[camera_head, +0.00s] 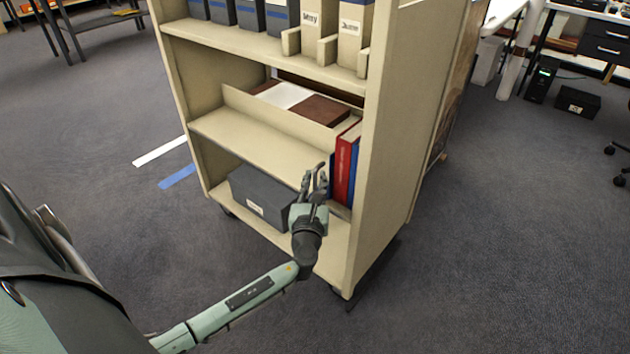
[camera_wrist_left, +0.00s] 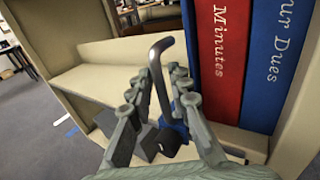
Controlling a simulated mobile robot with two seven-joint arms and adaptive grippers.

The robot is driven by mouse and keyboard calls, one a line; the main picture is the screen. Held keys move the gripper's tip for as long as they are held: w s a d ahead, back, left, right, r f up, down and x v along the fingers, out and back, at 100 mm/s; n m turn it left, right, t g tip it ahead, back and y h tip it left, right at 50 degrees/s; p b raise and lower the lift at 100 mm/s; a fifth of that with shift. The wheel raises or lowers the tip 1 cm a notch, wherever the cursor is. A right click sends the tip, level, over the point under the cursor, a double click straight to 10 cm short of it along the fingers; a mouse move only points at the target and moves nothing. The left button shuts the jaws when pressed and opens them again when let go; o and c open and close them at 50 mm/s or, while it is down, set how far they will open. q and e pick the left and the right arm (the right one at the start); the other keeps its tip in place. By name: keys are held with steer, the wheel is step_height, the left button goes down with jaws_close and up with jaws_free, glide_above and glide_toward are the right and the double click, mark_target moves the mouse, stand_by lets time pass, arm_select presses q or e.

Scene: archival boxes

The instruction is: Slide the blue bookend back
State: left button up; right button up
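The blue bookend (camera_wrist_left: 188,42) stands upright against the left side of the red "Minutes" book in the left wrist view. A bent grey metal handle (camera_wrist_left: 165,44) shows in front of it, between my fingers. In the head view only a narrow blue strip of the bookend (camera_head: 331,172) shows left of the red book. My left gripper (camera_wrist_left: 163,72) reaches into the cart's shelf at the handle. Its fingers are apart on either side of the handle, with gaps visible; contact is unclear. The fingers also show in the head view (camera_head: 316,178). My right gripper is not in view.
The red book (camera_head: 345,160) and a blue book (camera_wrist_left: 271,60) stand right of the bookend, near the cart's side wall (camera_head: 395,150). The middle shelf (camera_head: 255,142) is bare to the left. A dark grey box (camera_head: 258,200) sits on the bottom shelf.

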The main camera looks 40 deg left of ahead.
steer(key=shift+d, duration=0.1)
arm_select(q)
jaws_close()
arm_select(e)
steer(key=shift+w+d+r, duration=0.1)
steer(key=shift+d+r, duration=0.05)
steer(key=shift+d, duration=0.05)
arm_select(q)
steer(key=shift+a, duration=0.3)
steer(key=w+a+b, duration=0.1)
steer(key=a+b, duration=0.1)
steer(key=a, duration=1.1)
steer(key=shift+a, duration=0.25)
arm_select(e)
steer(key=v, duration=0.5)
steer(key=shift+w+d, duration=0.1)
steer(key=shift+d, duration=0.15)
